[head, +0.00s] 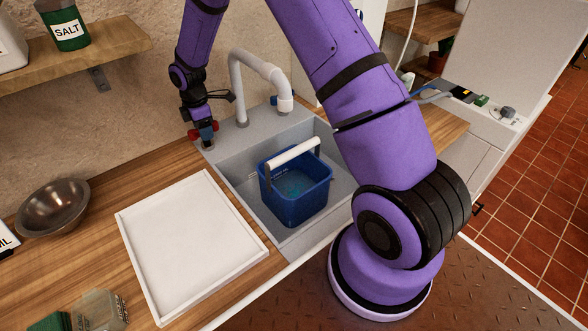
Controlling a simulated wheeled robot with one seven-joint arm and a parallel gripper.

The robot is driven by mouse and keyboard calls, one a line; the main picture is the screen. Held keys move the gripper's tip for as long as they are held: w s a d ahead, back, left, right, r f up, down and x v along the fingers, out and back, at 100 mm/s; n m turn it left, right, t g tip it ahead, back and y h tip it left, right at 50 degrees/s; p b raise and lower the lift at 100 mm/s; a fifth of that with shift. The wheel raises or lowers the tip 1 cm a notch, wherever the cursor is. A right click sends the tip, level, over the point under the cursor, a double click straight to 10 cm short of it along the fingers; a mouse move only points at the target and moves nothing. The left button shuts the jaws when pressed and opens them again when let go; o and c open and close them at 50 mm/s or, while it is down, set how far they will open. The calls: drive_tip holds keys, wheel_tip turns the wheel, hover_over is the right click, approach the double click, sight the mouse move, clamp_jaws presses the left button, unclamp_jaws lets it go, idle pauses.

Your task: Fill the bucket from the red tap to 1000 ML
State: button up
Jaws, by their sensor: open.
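The blue bucket (296,207) stands in the grey sink basin, below and in front of the white spout (264,69). Its white handle grip (294,153) is raised across the top. A lighter teal patch shows inside the bucket, but I cannot read a level. The red tap (193,135) is at the sink's back left corner, mostly hidden by my gripper. My gripper (206,138) is open and points down at the red tap, around or just above it. I cannot tell whether the fingers touch it. A small blue tap (274,101) is right of the spout base.
A white tray (190,245) lies on the wooden counter left of the sink. A metal bowl (53,207) and a clear container (101,309) stand farther left. A shelf with a SALT jar (65,27) overhangs the upper left. My arm arches over the sink's right side.

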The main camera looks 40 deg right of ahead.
drive_tip(key=shift+r, duration=2.4)
drive_tip(key=shift+r, duration=0.3)
drive_tip(key=s+d+r+m+t, duration=0.15)
drive_tip(key=s+r+m, duration=0.25)
drive_tip(key=s+r, duration=0.6)
drive_tip(key=s+d+r+m+t, duration=0.1)
drive_tip(key=s+d+r+m, duration=0.45)
drive_tip(key=r, duration=0.95)
drive_tip(key=s+r+m+t, duration=0.1)
drive_tip(key=s+r+m, duration=0.1)
drive_tip(key=s, duration=1)
drive_tip(key=s+r+m+t, duration=0.1)
drive_tip(key=s+r+m, duration=0.2)
drive_tip(key=s, duration=1)
drive_tip(key=shift+s+r+m+t, duration=0.15)
drive_tip(key=shift+s+m+t, duration=0.2)
drive_tip(key=shift+m, duration=0.8)
drive_tip(key=shift+w, duration=0.1)
